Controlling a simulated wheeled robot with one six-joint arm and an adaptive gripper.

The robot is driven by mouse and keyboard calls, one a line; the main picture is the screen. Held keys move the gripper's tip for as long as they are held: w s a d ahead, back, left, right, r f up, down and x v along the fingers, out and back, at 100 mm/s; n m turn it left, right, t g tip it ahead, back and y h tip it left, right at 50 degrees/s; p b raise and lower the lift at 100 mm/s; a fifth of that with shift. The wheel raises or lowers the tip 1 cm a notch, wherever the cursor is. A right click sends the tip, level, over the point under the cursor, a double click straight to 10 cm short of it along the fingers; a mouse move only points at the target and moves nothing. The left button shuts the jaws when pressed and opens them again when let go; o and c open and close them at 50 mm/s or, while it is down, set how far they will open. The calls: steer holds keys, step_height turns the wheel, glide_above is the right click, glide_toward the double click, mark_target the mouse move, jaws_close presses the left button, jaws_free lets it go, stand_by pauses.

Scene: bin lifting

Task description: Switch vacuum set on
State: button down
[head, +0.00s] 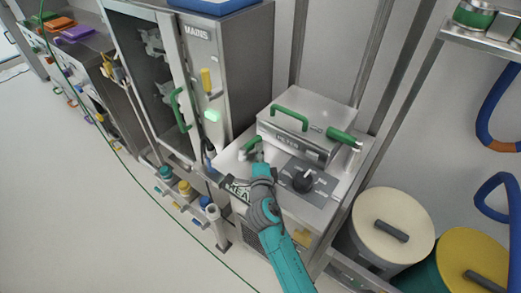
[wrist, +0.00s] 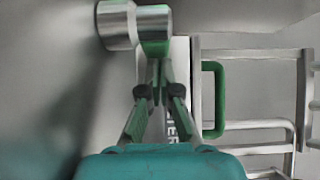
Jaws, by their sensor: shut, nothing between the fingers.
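A steel unit (head: 328,215) with a black rotary knob (head: 304,181) on a dark panel stands in the middle of the head view. Its lettering is too small to read fully, so I cannot tell if it is the vacuum set. A short green-tipped metal lever (head: 250,144) sits at its back left. My gripper (head: 258,158) is shut and empty just in front of this lever, left of the knob. In the wrist view, my closed fingertips (wrist: 156,66) are right by a green-and-metal cylindrical end (wrist: 154,30); I cannot tell whether they touch.
A lidded steel box (head: 318,108) with a green handle sits on the unit's back; a green handle (wrist: 213,100) shows in the wrist view. A cabinet marked MAINS (head: 200,75) stands left. A cream-lidded bin (head: 392,222) and a yellow-lidded bin (head: 470,262) stand right. Floor at left is clear.

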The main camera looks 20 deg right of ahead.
steer(key=shift+w+a, duration=0.2)
steer(key=shift+w, duration=0.3)
steer(key=shift+r, duration=0.2)
steer(key=shift+a, duration=0.1)
steer(key=shift+s+a, duration=0.15)
steer(key=shift+s, duration=0.15)
steer(key=v, duration=1.1)
steer(key=shift+s+d+f, duration=0.25)
